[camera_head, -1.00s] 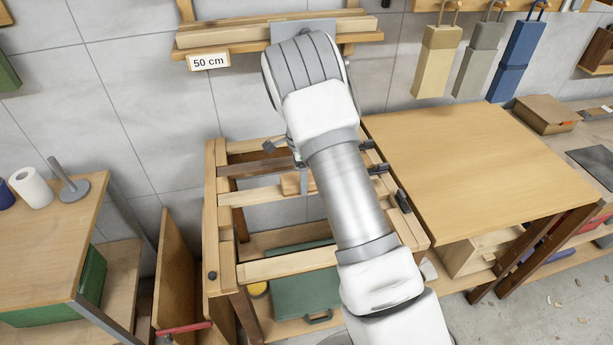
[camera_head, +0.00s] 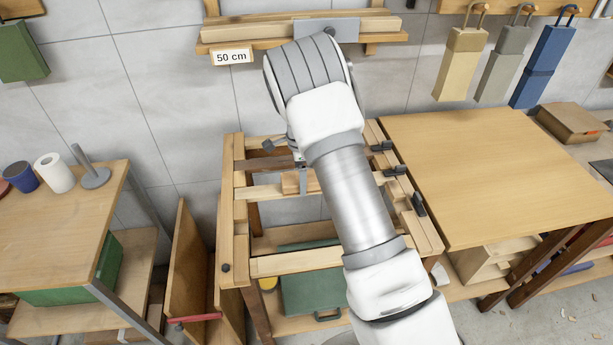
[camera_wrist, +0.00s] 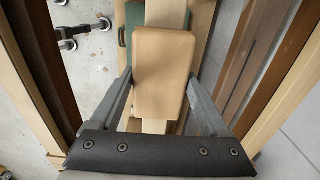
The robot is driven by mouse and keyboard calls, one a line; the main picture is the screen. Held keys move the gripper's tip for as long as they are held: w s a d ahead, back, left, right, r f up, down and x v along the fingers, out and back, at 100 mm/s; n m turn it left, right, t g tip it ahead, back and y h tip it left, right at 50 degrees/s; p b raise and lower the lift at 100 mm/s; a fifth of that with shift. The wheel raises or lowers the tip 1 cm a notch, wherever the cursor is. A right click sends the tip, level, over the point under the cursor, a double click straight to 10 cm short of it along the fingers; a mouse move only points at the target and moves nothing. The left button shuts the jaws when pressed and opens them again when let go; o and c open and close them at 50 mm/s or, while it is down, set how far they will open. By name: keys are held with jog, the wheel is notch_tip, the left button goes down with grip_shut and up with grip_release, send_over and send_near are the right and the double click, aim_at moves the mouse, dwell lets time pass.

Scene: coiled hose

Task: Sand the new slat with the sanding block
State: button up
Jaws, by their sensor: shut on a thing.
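The sanding block (camera_wrist: 165,75) is a tan wooden block with rounded corners, between the two grey fingers of my gripper (camera_wrist: 162,88) in the wrist view. It lies over a pale slat (camera_wrist: 167,12), which runs lengthwise beneath it; I cannot tell whether they touch. In the head view the block (camera_head: 291,183) is partly hidden by my gripper (camera_head: 303,180), near the left end of the pale slat (camera_head: 260,192). The slat spans the wooden frame (camera_head: 228,215).
Dark clamps (camera_head: 396,171) sit along the frame's right side. A wooden-topped table (camera_head: 480,165) stands at right, another bench (camera_head: 60,215) at left. A green case (camera_head: 315,292) lies below the frame. A wall shelf (camera_head: 240,47) holds strips behind my arm.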

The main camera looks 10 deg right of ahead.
jog(key=shift+a, duration=0.8)
jog(key=shift+d+r, duration=0.1)
jog(key=shift+d, duration=1.55)
jog(key=shift+d+f+b, duration=0.2)
jog(key=shift+d+b, duration=0.35)
jog(key=shift+d, duration=3.95)
jog(key=shift+a+r, duration=0.15)
jog(key=shift+a, duration=0.65)
jog(key=shift+a+r, duration=0.1)
jog(key=shift+a, duration=0.7)
jog(key=shift+a+f+p, duration=0.15)
jog(key=shift+a+p, duration=0.05)
jog(key=shift+a, duration=1.35)
jog(key=shift+a+f+p, duration=0.1)
jog(key=shift+a+p, duration=0.05)
jog(key=shift+a, duration=2.8)
jog(key=shift+d+r, duration=0.15)
jog(key=shift+d, duration=0.65)
jog(key=shift+d+r, duration=0.1)
jog(key=shift+d, duration=0.65)
jog(key=shift+d+f+b, duration=0.15)
jog(key=shift+d+b, duration=0.05)
jog(key=shift+d, duration=1.4)
jog(key=shift+d+f+b, duration=0.1)
jog(key=shift+d+b, duration=0.05)
jog(key=shift+d, duration=1.4)
